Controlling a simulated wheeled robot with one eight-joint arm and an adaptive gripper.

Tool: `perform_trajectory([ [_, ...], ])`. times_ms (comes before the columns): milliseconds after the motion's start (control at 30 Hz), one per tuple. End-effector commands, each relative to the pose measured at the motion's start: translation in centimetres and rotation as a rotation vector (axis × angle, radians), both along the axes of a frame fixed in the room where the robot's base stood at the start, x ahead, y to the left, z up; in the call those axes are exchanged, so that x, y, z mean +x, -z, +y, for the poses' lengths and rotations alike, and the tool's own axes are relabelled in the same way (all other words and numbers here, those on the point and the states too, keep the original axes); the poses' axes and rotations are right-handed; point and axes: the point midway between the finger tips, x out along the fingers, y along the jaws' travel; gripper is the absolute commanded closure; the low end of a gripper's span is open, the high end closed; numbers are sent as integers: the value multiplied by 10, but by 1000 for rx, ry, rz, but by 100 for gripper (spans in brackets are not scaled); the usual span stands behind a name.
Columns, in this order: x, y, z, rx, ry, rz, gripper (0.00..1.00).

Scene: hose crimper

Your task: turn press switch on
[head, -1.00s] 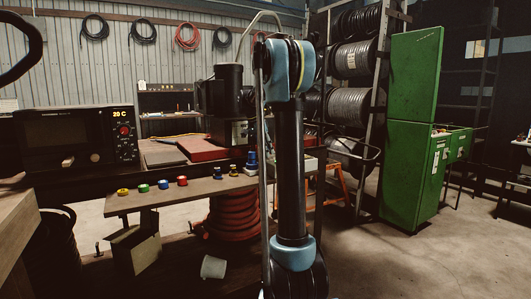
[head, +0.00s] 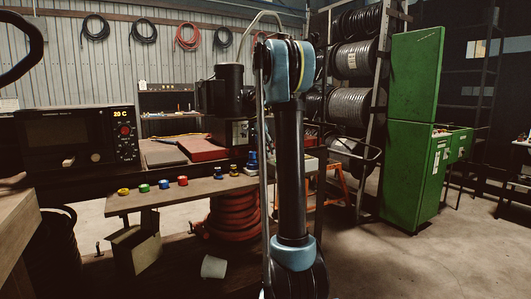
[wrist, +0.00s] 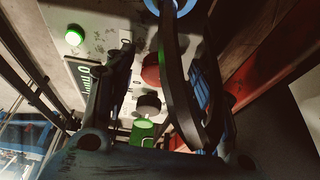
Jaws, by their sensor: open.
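The press (head: 228,95) stands on the bench in the head view, left of my arm, with a small control panel (head: 240,132) low on its front. In the wrist view the pale panel (wrist: 105,22) carries a lit green button (wrist: 74,37), a red knob (wrist: 151,68), a black knob (wrist: 148,104) and a lit green switch (wrist: 145,128). A display with green digits (wrist: 84,73) sits at left. My gripper (wrist: 146,38) is open in front of the panel, its dark fingers either side of the red knob. Contact cannot be told. The head view hides my gripper behind my arm.
An oven-like box (head: 75,138) reading 20 C stands on the bench at left. Several coloured fittings (head: 163,184) line the bench's front edge. A red hose coil (head: 233,215) sits below. A green cabinet (head: 412,130) stands right; the floor before it is clear.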

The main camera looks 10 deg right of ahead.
Motion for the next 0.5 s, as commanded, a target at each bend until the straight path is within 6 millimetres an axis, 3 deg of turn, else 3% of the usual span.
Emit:
perform_trajectory([
  [167,-1,-11,4,0,-1,0,50],
  [500,-7,-68,28,0,-1,-1,50],
])
